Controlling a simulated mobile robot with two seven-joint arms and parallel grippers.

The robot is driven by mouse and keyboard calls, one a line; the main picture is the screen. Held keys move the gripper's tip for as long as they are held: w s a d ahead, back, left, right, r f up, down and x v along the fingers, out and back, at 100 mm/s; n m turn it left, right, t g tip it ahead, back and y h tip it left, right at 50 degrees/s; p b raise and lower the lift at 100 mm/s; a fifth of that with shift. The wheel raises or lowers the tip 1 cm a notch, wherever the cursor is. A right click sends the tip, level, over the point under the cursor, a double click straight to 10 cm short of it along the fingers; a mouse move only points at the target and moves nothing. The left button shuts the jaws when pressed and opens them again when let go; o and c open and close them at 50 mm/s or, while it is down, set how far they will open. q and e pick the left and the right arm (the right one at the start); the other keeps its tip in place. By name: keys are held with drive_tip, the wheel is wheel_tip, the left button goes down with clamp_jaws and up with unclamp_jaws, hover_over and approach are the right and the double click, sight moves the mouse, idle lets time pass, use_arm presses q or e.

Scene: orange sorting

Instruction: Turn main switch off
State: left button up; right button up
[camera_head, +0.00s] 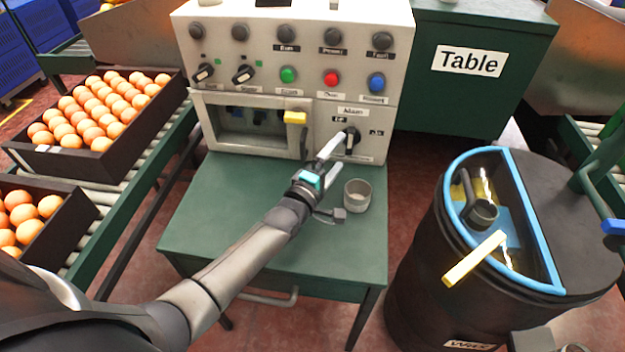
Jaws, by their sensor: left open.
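The control box (245,70) stands on the green table (230,225). A black rotary switch (351,141) sits at the lower right of its front, with a small label above it and short labels on both sides, too small to read surely. I take it for the main switch; its handle looks about upright. My left gripper (341,154) is open, just in front of the switch, with its upper fingertip close to the handle. I cannot tell whether it touches. My right gripper is not in view.
A small grey cup (357,195) stands on the table near the gripper. Two more black knobs and coloured buttons are above. Orange crates (150,120) lie left; a dark wax barrel (430,260) stands right.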

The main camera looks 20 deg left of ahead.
use_arm(q)
drive_tip(key=s+p, duration=0.1)
drive_tip(key=s, duration=0.2)
drive_tip(key=s+p, duration=0.1)
drive_tip(key=s, duration=0.2)
drive_tip(key=s+a+p, duration=0.1)
drive_tip(key=s, duration=0.3)
drive_tip(key=shift+s, duration=0.1)
drive_tip(key=shift+s+a, duration=0.1)
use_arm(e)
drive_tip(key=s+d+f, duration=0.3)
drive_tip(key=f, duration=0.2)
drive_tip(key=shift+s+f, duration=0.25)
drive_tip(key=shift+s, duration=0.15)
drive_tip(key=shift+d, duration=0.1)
